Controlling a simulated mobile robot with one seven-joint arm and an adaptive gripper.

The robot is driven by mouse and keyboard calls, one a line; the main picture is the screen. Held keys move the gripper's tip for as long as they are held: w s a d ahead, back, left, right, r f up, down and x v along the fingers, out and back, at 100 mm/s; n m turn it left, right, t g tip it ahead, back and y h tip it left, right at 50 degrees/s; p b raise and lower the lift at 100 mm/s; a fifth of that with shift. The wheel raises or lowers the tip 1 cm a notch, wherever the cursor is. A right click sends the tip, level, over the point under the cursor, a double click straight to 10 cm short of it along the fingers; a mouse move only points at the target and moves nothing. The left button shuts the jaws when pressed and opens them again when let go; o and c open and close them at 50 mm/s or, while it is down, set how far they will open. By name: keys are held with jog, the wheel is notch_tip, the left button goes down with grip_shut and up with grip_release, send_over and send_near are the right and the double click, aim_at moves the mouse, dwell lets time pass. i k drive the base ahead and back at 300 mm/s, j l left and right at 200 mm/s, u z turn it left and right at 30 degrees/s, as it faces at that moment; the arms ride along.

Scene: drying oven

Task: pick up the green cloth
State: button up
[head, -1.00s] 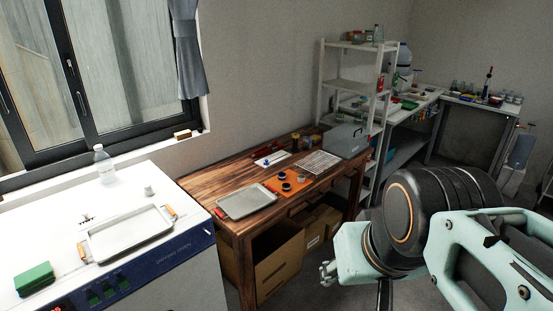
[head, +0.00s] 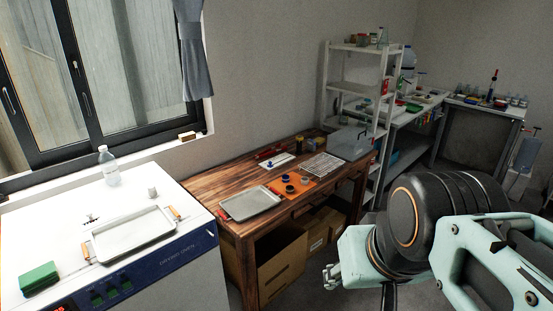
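The green cloth (head: 39,279) is a small folded block lying on the white top of the drying oven (head: 75,211), at the lower left of the head view. It lies left of a metal tray. My arm fills the lower right of the view, well apart from the cloth. My gripper (head: 331,277) shows only in small part, past the pale green link, in front of the wooden table. Whether its fingers are open or shut does not show. Nothing covers the cloth.
On the oven top are a metal tray (head: 133,236) with wooden handles, a clear bottle (head: 109,167) and a small white cylinder (head: 152,193). A wooden table (head: 222,182) with another tray (head: 250,203) stands to the right. Shelves (head: 350,87) stand behind.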

aim_at(32, 281)
jog(key=u, duration=1.95)
jog(key=i+l, duration=0.1)
jog(key=i, duration=1.55)
jog(key=j+u, duration=0.05)
